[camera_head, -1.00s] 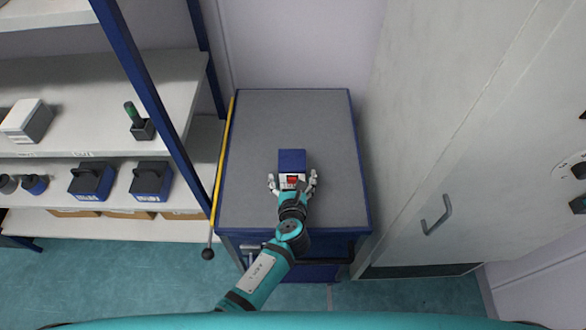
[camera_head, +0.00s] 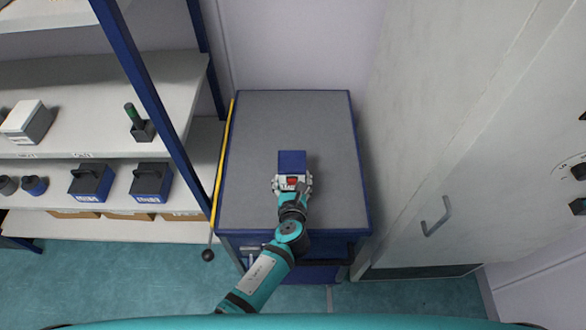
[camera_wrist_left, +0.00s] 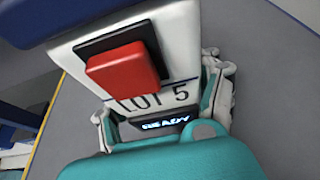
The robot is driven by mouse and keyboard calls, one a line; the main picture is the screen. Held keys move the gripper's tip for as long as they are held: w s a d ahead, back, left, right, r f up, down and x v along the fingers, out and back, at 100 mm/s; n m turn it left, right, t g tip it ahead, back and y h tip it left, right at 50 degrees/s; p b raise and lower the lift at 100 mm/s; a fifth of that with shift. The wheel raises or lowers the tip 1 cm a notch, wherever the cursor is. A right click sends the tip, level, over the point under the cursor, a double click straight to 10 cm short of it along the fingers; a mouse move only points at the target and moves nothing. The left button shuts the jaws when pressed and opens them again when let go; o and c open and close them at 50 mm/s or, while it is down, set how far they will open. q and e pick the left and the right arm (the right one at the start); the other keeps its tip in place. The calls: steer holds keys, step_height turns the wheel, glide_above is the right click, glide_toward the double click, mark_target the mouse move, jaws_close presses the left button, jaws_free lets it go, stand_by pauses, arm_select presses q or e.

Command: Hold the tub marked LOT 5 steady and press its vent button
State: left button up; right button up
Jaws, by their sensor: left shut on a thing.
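The tub (camera_head: 292,160) stands on the grey top of a cabinet, with a blue upper part and a white face. In the left wrist view its white face (camera_wrist_left: 180,65) reads "LOT 5". A red square button (camera_wrist_left: 122,70) stands out from a black surround on that face. A small dark display (camera_wrist_left: 165,122) below the lettering reads "READY". My left gripper (camera_head: 292,184) is shut on the tub, one finger on each side of it. The fingers also show in the left wrist view (camera_wrist_left: 165,100). My right gripper is in neither view.
The cabinet top (camera_head: 255,125) is otherwise clear. A yellow rod (camera_head: 222,165) with a black knob runs along its left edge. Shelves (camera_head: 170,85) with dark tubs (camera_head: 151,183) stand at left. A tall pale cabinet (camera_head: 440,130) with a handle is at right.

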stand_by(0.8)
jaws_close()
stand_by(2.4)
